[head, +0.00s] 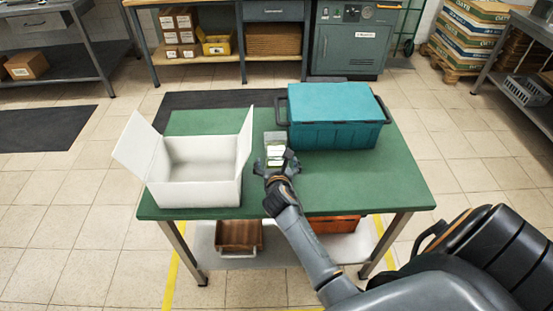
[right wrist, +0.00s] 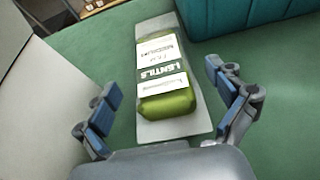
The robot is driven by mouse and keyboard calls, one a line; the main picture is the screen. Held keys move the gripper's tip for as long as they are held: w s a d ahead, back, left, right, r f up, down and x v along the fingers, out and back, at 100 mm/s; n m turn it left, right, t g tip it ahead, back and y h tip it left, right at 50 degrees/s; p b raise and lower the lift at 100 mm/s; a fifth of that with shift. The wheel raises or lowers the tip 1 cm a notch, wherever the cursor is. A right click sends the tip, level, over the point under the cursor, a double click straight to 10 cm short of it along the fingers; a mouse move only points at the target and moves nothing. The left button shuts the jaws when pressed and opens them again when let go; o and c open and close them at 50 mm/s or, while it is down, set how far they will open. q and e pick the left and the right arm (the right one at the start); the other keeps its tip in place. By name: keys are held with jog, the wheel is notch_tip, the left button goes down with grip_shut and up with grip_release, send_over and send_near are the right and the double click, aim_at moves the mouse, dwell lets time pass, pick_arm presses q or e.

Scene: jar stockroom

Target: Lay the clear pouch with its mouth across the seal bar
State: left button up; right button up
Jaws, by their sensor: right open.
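The clear pouch (head: 275,139) lies flat on the green table, between a white box and a teal crate. In the right wrist view the pouch (right wrist: 168,78) has a green filled part at the near end, a white label reading LENTILS, and a clear, flat part at the far end. My right gripper (head: 275,162) is open over the near end of the pouch, its fingers apart on either side of it. Whether it touches the pouch I cannot tell. My left gripper is not in view. I cannot make out a seal bar in either view.
The open white box (head: 200,192) stands at the table's left. The teal lidded crate (head: 335,137) with dark handles stands at the back right. The green table (head: 375,184) is bare at its front right. Below it, a shelf holds a brown box (head: 239,235) and an orange bin (head: 336,224).

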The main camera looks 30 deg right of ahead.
aim_at(277, 156)
jog(key=x, duration=0.2)
jog(key=b+x, duration=0.1)
jog(key=x, duration=0.2)
jog(key=shift+f, duration=0.25)
jog(key=shift+s, duration=0.1)
jog(key=shift+c, duration=0.2)
jog(key=shift+r, duration=0.1)
jog(key=c, duration=1.4)
jog(key=shift+o, duration=0.2)
jog(key=shift+r+p, duration=0.3)
jog(key=shift+r, duration=0.2)
notch_tip(277, 156, up, 2)
jog(key=shift+r+p, duration=0.15)
jog(key=shift+p, duration=0.2)
jog(key=s+a, duration=0.3)
jog(key=s, duration=0.2)
jog(key=s+a, duration=0.3)
jog(key=s, duration=0.2)
jog(key=s+a, duration=0.3)
jog(key=s, duration=0.2)
jog(key=shift+s+a+b, duration=0.2)
jog(key=shift+a+b, duration=0.05)
jog(key=shift+b, duration=0.05)
